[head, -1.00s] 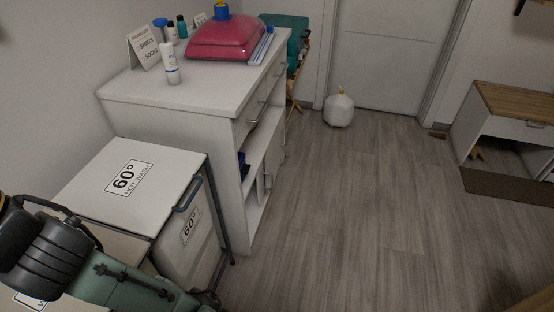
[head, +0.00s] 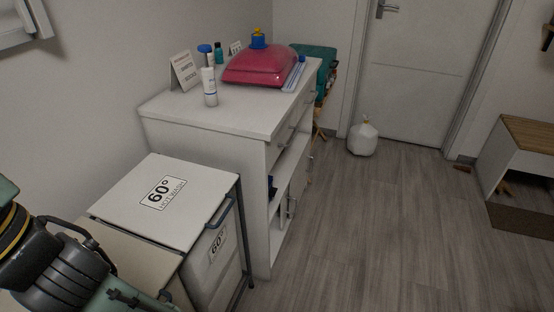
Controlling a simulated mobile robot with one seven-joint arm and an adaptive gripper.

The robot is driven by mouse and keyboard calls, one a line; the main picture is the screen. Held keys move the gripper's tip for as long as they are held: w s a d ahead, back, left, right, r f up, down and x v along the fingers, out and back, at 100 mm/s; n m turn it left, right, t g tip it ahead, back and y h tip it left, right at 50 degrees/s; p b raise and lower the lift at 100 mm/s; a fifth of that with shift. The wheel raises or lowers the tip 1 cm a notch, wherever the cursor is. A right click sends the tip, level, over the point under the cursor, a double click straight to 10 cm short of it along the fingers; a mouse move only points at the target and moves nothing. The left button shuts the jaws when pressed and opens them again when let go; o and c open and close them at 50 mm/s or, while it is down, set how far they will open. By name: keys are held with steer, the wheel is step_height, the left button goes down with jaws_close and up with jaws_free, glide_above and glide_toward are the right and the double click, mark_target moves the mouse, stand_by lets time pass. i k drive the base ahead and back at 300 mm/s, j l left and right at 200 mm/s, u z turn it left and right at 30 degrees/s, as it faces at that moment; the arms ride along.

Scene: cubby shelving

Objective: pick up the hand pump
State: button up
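No object is plainly recognisable as a hand pump at this size. A small blue and yellow object (head: 258,38) sits on top of a red, cushion-like item (head: 260,66) on the white cabinet (head: 230,115). A white bottle (head: 210,87) stands upright at the cabinet top's front left. A blue-topped item (head: 205,49) is partly hidden behind it, and a teal bottle (head: 218,54) stands near. I cannot tell which, if any, is the hand pump. Part of my arm shows at the lower left, apart from these things; my gripper is out of view.
A white bin lid marked 60° (head: 145,210) lies in front of the cabinet. Folded sign cards (head: 184,71) stand at the cabinet's back. A white bag (head: 363,138) is on the floor by the door (head: 420,60). A wood-topped bench (head: 525,150) stands right. The middle floor is clear.

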mark_target(208, 74)
steer(key=i+l, duration=0.2)
steer(key=l, duration=0.15)
steer(key=i+l, duration=0.2)
steer(key=l, duration=0.15)
steer(key=i+l, duration=0.2)
steer(key=l, duration=0.15)
steer(key=i+l+u, duration=0.15)
steer(key=l+u, duration=0.25)
steer(key=i+l+u, duration=0.15)
steer(key=l+u, duration=0.25)
steer(key=i+j+u, duration=0.1)
steer(key=u, duration=0.25)
steer(key=i+u, duration=0.2)
steer(key=u, duration=0.15)
steer(key=i+u, duration=0.2)
steer(key=u, duration=0.15)
